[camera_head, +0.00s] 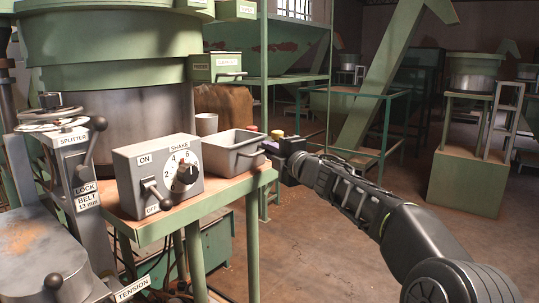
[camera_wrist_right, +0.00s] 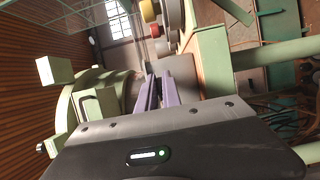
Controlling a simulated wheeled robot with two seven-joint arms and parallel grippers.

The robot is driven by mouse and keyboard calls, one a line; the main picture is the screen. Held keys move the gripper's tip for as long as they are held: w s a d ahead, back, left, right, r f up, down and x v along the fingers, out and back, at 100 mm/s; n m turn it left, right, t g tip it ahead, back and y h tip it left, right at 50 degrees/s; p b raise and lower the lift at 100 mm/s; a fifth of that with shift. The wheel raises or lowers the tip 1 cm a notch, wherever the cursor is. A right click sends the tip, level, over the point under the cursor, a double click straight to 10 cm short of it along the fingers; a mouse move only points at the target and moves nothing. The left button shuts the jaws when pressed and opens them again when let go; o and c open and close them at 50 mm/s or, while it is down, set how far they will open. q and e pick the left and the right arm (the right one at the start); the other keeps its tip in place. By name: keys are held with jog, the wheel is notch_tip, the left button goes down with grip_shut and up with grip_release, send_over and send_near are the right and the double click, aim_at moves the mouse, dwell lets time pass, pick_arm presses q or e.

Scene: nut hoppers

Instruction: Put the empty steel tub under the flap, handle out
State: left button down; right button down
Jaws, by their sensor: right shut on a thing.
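The steel tub (camera_head: 228,157) is grey, open-topped and looks empty. It sits upright on the right end of the green bench, with its near side facing me. My right gripper (camera_head: 270,147) reaches in from the right and is shut at the tub's right end, where its handle would be; the jaws hide that handle. In the right wrist view, the purple fingers (camera_wrist_right: 152,92) are close together beside a grey metal surface. A green labelled box (camera_head: 216,66) with a bar, possibly the flap, juts from the big hopper above and behind the tub. My left gripper is not in view.
A grey control box (camera_head: 157,177) with a lever and dial stands left of the tub. A small metal cup (camera_head: 206,124) is behind it. Red and yellow knobs (camera_head: 277,135) show beyond the gripper.

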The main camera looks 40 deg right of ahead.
jog(key=shift+r, duration=0.1)
jog(key=shift+f, duration=0.2)
jog(key=c, duration=1.5)
grip_release()
jog(key=shift+r, duration=0.2)
jog(key=s, duration=0.4)
jog(key=s+b, duration=0.1)
jog(key=s, duration=0.3)
jog(key=s+a+b, duration=0.1)
jog(key=s, duration=0.3)
